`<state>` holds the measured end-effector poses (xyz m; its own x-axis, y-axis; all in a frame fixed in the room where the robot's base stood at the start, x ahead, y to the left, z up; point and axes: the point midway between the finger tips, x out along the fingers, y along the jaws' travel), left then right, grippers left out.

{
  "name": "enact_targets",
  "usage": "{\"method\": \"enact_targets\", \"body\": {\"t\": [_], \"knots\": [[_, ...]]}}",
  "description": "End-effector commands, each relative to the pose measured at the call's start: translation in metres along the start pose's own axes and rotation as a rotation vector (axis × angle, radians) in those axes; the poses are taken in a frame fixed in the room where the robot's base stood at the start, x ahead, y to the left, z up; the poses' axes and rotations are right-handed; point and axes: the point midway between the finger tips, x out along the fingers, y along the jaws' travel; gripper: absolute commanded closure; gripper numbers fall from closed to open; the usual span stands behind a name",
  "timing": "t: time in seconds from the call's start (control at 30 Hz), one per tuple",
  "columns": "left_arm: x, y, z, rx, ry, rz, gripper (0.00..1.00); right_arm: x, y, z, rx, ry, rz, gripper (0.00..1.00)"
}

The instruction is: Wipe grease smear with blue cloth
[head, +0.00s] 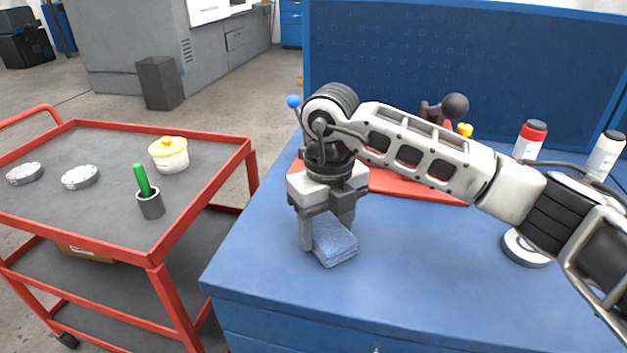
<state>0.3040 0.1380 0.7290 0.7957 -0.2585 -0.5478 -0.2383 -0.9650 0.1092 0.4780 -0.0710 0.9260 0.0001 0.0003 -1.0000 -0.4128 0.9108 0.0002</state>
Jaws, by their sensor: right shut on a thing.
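The blue cloth (334,241) is a small folded pad near the left front part of the blue workbench top (430,265). My right gripper (325,240) points down from above with its fingers on either side of the cloth, shut on it. The cloth is at or very close to the bench surface; I cannot tell whether it touches. No grease smear can be made out; it may be hidden under the cloth or behind my arm. My left gripper is not in view.
A red mat (415,188) lies behind my right arm, partly hidden. A red cart (100,225) with containers stands left, across a gap.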

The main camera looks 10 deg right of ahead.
Motion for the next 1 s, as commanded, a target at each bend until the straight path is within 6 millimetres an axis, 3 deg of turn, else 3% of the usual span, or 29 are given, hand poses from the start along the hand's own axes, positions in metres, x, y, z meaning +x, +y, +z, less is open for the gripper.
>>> {"method": "enact_targets", "body": {"t": [0.13,0.23,0.8,1.0], "knots": [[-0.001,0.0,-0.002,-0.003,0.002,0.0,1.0,-0.002,0.007,0.003,0.008,0.0,0.0,0.63],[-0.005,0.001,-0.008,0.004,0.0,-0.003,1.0,-0.022,0.006,0.004,0.008,-0.006,-0.001,0.63],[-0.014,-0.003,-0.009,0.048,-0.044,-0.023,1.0,-0.072,0.006,0.003,0.008,-0.002,0.0,0.63],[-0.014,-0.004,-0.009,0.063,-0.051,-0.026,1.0,-0.081,0.006,0.003,0.008,-0.001,0.0,0.63]]}}
